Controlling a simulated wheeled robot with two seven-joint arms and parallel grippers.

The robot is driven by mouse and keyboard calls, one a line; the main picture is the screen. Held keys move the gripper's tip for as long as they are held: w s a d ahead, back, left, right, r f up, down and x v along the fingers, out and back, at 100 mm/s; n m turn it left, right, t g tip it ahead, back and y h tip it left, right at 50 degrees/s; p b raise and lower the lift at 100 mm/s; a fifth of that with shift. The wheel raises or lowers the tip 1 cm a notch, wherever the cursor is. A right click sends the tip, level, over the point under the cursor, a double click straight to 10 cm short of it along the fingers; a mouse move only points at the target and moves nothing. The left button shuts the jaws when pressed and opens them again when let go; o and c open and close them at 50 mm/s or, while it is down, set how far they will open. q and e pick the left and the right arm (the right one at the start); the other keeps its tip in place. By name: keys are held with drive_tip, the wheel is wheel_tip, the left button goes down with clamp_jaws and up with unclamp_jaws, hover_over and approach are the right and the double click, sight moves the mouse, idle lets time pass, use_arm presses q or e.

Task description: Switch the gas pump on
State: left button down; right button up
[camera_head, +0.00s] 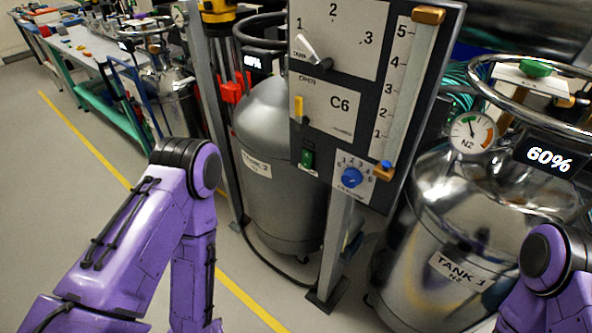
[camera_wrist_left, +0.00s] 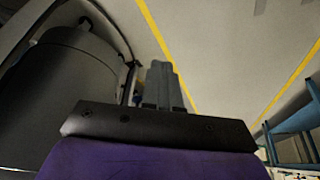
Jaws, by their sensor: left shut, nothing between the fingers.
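A dark control panel (camera_head: 398,150) stands on a post in the middle of the head view. It carries a lever (camera_head: 312,52) on a 1-2-3 plate, a small yellow switch (camera_head: 299,108) on a plate marked C6, a green rocker switch (camera_head: 307,158), a blue dial (camera_head: 351,178) and a slider scale (camera_head: 405,75). The small labels are too blurred to tell which control is the gas pump's. My left gripper (camera_wrist_left: 162,82) is shut and empty in the left wrist view, apart from the panel. It is out of the head view. My right gripper is out of view.
Tank 2 (camera_head: 275,130) stands behind the panel; Tank 1 (camera_head: 440,255), with an N2 gauge (camera_head: 473,132) and a 60% display (camera_head: 549,158), stands at right. The panel's post (camera_head: 337,235) reaches the floor. Benches line the back left. Floor left of the yellow line is clear.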

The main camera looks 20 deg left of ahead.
use_arm(q)
drive_tip(key=w+d+r+n+t+h+p, duration=0.1)
drive_tip(key=w+d+r+n+t+h, duration=0.1)
drive_tip(key=w+r+t, duration=0.2)
drive_tip(key=w+d+r+n+t+h+p, duration=0.1)
drive_tip(key=w+d+r+n+t+h, duration=0.1)
drive_tip(key=w+r, duration=0.8)
drive_tip(key=w+d+r+n+t+h+p, duration=0.2)
drive_tip(key=w+r+t, duration=0.4)
drive_tip(key=r, duration=0.9)
drive_tip(key=shift+w+d+r+n+h, duration=0.3)
drive_tip(key=shift+w+d+h, duration=0.55)
drive_tip(key=shift+w+h, duration=0.25)
drive_tip(key=b, duration=1)
approach(306, 166)
drive_tip(key=b+x, duration=0.2)
drive_tip(key=x, duration=0.3)
drive_tip(key=shift+w+d+f+b, duration=0.1)
drive_tip(key=shift+w+f+b, duration=0.1)
drive_tip(key=shift+w+b, duration=0.2)
drive_tip(key=shift+w+d+r, duration=0.15)
drive_tip(key=shift+w+d, duration=0.05)
drive_tip(key=shift+w, duration=0.25)
